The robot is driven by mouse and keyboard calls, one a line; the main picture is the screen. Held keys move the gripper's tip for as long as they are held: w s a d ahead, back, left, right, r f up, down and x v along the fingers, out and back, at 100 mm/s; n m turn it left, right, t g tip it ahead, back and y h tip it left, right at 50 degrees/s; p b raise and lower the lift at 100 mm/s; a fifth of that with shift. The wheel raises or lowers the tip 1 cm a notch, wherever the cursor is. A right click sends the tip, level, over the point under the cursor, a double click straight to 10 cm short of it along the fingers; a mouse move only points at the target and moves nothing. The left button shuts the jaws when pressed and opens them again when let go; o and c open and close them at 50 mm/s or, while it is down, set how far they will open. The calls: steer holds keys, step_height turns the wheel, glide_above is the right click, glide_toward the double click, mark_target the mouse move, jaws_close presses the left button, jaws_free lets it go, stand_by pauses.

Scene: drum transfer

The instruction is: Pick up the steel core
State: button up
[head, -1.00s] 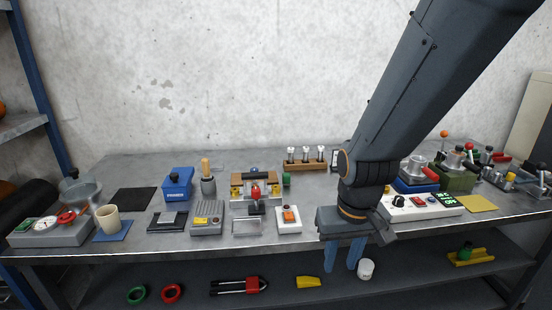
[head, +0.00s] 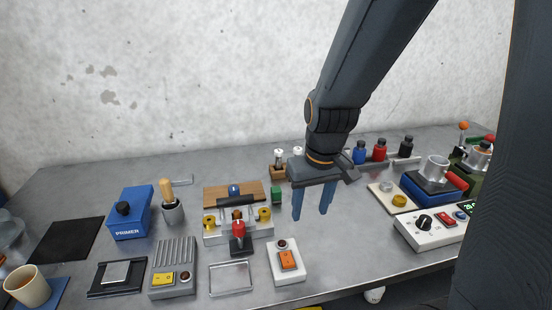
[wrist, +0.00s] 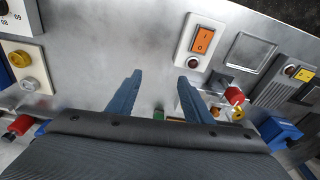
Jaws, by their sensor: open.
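No part is plainly marked as the steel core. Candidates are silver-topped pieces (head: 278,155) standing in a wooden rack (head: 278,172) at the back, partly hidden by my gripper. A fixture (head: 212,236) with yellow knobs, a red-topped part and a dark bar stands left of my gripper in the head view. My gripper (head: 311,212) is open and empty, its blue fingers pointing down above the bench, right of a small green block (head: 277,196). In the wrist view, only bare bench shows between the fingertips (wrist: 160,76).
A white switch box (head: 288,268) and a clear square tray (head: 230,278) lie at the front. A control box (head: 432,232), a blue stand with a silver cup (head: 437,168) and several bottles (head: 380,150) are to the right. Bare bench lies below my gripper.

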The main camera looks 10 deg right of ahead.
mark_target(280, 151)
steer(key=w+n+y+b, duration=0.1)
steer(key=w+n, duration=0.1)
steer(key=w, duration=0.8)
steer(key=w+d+r+n+t+y+b, duration=0.1)
steer(key=w+n+b, duration=0.1)
steer(key=w, duration=0.8)
steer(key=w+d+n+b, duration=0.1)
steer(key=w+n+b, duration=0.1)
steer(key=w, duration=0.8)
steer(key=shift+w+d+r+n+t+y, duration=0.15)
steer(key=shift+w+r+n+t+y, duration=0.2)
steer(key=shift+n, duration=0.55)
steer(key=shift+w+f, duration=0.15)
steer(key=shift+f, duration=0.05)
steer(key=shift+a+p+x, duration=0.1)
steer(key=shift+p+x, duration=0.6)
steer(key=shift+x, duration=1.05)
steer(key=shift+a+p+x, duration=0.15)
steer(key=shift+p+x, duration=0.55)
steer(key=shift+x, duration=1.05)
steer(key=shift+r, duration=0.1)
steer(key=shift+w, duration=0.1)
jaws_close()
steer(key=shift+r, duration=0.1)
